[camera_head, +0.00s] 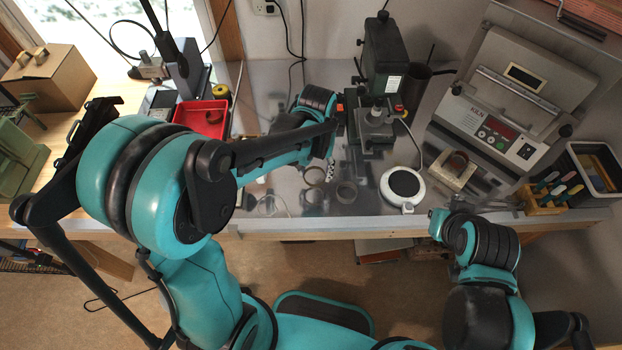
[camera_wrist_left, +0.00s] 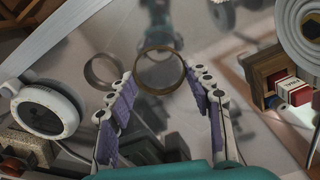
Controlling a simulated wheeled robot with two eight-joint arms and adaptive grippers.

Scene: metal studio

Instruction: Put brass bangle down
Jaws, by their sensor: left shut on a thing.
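The brass bangle (camera_wrist_left: 136,72) is an upright-looking thin brown ring between the two fingertips of my left gripper (camera_wrist_left: 160,84) in the left wrist view. The purple-padded fingers are shut on it. A second, greyer ring (camera_wrist_left: 91,73) lies beside it on the metal bench top. My left forearm hides most of the left gripper there. My right arm ends past the bench's front edge, and its fingers do not show clearly.
A white round plate (camera_head: 403,185) stands right of the rings; it also shows in the left wrist view (camera_wrist_left: 43,108). A dark press (camera_head: 384,60) stands behind. A kiln (camera_head: 505,110) is at the right, a red tray (camera_head: 203,117) at the left.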

